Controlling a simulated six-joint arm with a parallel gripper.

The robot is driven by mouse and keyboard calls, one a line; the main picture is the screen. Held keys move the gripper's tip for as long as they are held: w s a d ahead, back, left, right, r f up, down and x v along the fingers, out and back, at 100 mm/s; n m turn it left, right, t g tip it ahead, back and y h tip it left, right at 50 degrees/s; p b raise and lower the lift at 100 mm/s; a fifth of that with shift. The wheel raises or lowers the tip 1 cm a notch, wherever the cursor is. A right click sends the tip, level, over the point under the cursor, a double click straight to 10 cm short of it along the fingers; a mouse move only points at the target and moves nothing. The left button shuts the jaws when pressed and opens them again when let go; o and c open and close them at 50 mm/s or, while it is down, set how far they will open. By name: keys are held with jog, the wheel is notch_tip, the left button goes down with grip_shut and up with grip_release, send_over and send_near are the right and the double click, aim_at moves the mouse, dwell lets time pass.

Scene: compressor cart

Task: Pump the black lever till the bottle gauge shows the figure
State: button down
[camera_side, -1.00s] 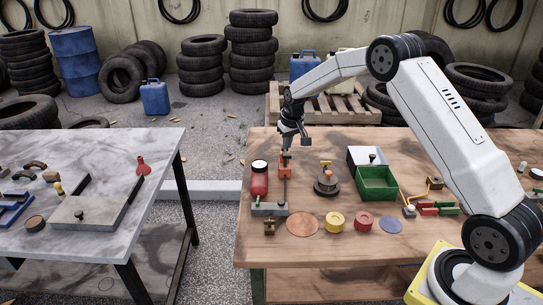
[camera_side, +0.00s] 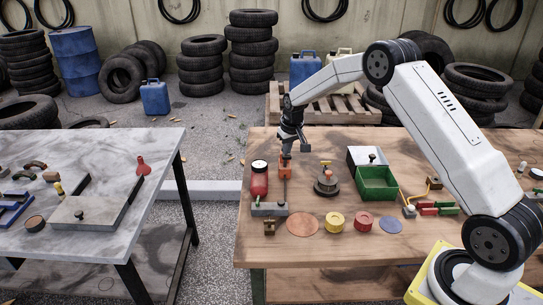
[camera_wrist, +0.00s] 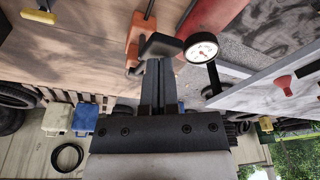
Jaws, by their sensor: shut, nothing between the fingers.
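The red bottle (camera_side: 259,184) stands upright at the left of the wooden bench, its round white-faced gauge (camera_side: 258,166) at the top. In the wrist view the gauge (camera_wrist: 202,49) shows its dial and a reddish needle; the reading is too small to tell. The orange pump part (camera_side: 285,173) is right of the bottle, and shows in the wrist view (camera_wrist: 136,38). The black lever's end (camera_wrist: 161,46) lies right at my fingertips; I cannot tell if they touch. My gripper (camera_wrist: 160,62) is shut and empty, pointing down above the pump (camera_side: 287,152).
A green tray (camera_side: 378,196), a dark round base (camera_side: 326,186) with an orange top, and yellow (camera_side: 336,219) and red (camera_side: 364,222) round pieces are to the right. A marble table (camera_side: 110,165) stands left, across a gap.

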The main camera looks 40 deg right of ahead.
jog(key=shift+s+x, duration=0.25)
jog(key=shift+x, duration=0.95)
jog(key=shift+s+x, duration=0.25)
jog(key=shift+x, duration=0.95)
jog(key=shift+s+x, duration=0.25)
jog(key=shift+x, duration=0.95)
jog(key=shift+a+f, duration=0.15)
jog(key=shift+a, duration=0.05)
jog(key=shift+w+d+r+v, duration=0.1)
jog(key=shift+w+v, duration=0.2)
jog(key=shift+v, duration=1.25)
jog(key=shift+w+d+r+v, duration=0.1)
jog(key=shift+w+v, duration=0.25)
jog(key=shift+v, duration=1.15)
jog(key=shift+w+d+v, duration=0.1)
jog(key=shift+w+v, duration=0.2)
jog(key=shift+v, duration=1.25)
jog(key=shift+f, duration=0.2)
